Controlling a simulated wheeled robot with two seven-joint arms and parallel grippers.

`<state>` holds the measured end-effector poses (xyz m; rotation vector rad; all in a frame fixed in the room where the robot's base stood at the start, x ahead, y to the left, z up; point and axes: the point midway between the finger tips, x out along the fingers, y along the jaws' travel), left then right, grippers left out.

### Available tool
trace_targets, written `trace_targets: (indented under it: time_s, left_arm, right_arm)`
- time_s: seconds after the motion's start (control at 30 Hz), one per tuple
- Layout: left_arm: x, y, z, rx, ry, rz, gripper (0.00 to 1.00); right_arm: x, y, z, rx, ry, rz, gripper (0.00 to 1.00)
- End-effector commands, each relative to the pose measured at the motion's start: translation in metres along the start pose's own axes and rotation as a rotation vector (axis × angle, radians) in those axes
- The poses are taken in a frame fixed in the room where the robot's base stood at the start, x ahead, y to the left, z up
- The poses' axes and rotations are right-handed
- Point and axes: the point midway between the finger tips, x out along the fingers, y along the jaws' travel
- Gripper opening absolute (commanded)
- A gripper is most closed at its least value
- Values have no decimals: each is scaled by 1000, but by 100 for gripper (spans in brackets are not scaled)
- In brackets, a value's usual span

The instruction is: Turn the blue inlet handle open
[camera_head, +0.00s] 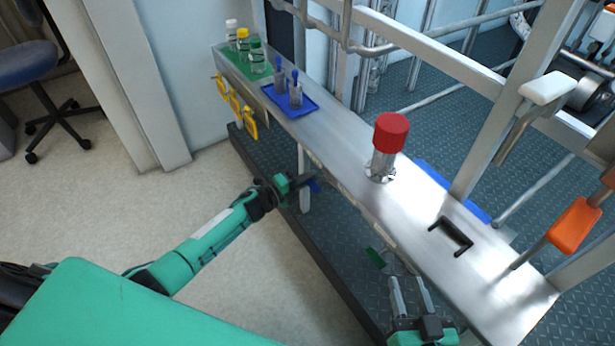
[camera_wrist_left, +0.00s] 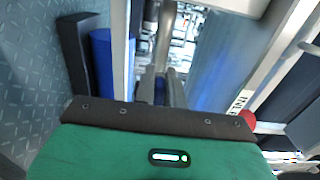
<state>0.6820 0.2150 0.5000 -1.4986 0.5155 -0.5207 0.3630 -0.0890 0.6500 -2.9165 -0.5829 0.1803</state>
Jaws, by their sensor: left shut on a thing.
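The blue inlet handle (camera_head: 315,186) shows as a small blue piece just below the bench's front edge. My left gripper (camera_head: 308,178) is at it, shut on it; the fingers hide most of it. In the left wrist view the fingers (camera_wrist_left: 160,85) are close together, with a bit of blue between them, and a partly visible label reading "INLE" is to their right. My right gripper (camera_head: 411,288) is open and empty, low in front of the bench, its two fingers apart and pointing up.
A green handle (camera_head: 376,258) hangs near my right gripper. The metal bench (camera_head: 340,140) carries a red-capped vessel (camera_head: 387,146), a blue tray (camera_head: 290,103) and a green mat with several bottles. An orange-handled lever (camera_head: 573,225) stands at the right.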

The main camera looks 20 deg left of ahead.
Motion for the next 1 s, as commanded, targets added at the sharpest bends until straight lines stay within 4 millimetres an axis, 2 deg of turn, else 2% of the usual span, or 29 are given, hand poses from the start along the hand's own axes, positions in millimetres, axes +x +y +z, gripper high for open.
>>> trace_targets:
  time_s: [0.53, 0.57, 0.67, 1.0]
  left_arm:
    - [-1, 2, 0, -27, -1, 2, 0]
    - [-1, 2, 0, -27, -1, 2, 14]
    - [-1, 2, 0, -26, -1, 2, 33]
    - [-3, 1, 0, -25, -1, 1, 34]
  right_arm:
    - [-1, -1, 4, 3, -21, -1, 36]
    - [-1, -1, 4, 3, -21, -1, 36]
    - [-1, -1, 4, 3, -20, -1, 36]
    - [-1, -1, 4, 3, -20, -1, 36]
